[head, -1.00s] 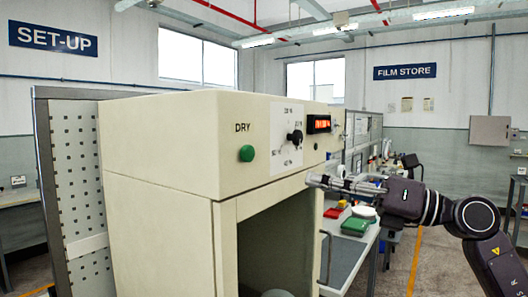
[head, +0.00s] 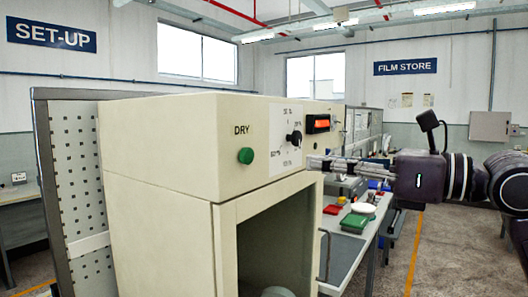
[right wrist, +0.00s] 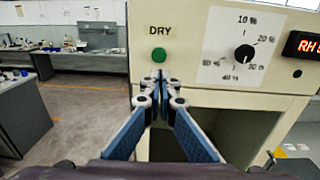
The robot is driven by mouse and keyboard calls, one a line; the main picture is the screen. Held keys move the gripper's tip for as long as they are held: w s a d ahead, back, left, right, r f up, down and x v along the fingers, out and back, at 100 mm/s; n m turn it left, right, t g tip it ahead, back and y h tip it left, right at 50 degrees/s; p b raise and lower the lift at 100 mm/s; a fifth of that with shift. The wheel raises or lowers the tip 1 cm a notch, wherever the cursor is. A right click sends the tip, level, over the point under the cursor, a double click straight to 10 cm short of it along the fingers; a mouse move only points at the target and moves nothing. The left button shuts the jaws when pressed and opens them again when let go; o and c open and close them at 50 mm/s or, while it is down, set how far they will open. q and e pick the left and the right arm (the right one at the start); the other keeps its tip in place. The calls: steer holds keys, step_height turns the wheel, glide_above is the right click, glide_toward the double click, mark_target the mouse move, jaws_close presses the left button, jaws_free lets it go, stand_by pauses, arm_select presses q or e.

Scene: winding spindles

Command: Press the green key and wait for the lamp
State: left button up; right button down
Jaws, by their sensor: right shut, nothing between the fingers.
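The green key (head: 246,155) is a round button under the word DRY on the front of a cream cabinet (head: 150,140). It also shows in the right wrist view (right wrist: 159,55), just above my fingertips. My right gripper (head: 312,163) is shut and empty, in front of the cabinet's panel and to the right of the key in the head view. In the right wrist view its fingertips (right wrist: 159,76) meet just below the key, and I cannot tell the gap in depth. I cannot pick out the lamp. My left gripper is out of view.
A dial (right wrist: 243,52) and a lit red display (right wrist: 305,45) sit right of the key. Below the panel is the cabinet's open cavity (head: 275,240). A bench (head: 345,255) with coloured boxes stands behind my right arm.

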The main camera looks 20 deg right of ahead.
mark_target(250, 156)
steer(key=p+x, duration=0.5)
steer(key=x, duration=0.5)
steer(key=shift+a+r, duration=0.1)
steer(key=shift+r, duration=0.05)
steer(key=shift+w+a+f, duration=0.2)
steer(key=shift+w+a, duration=0.25)
steer(key=shift+w, duration=0.15)
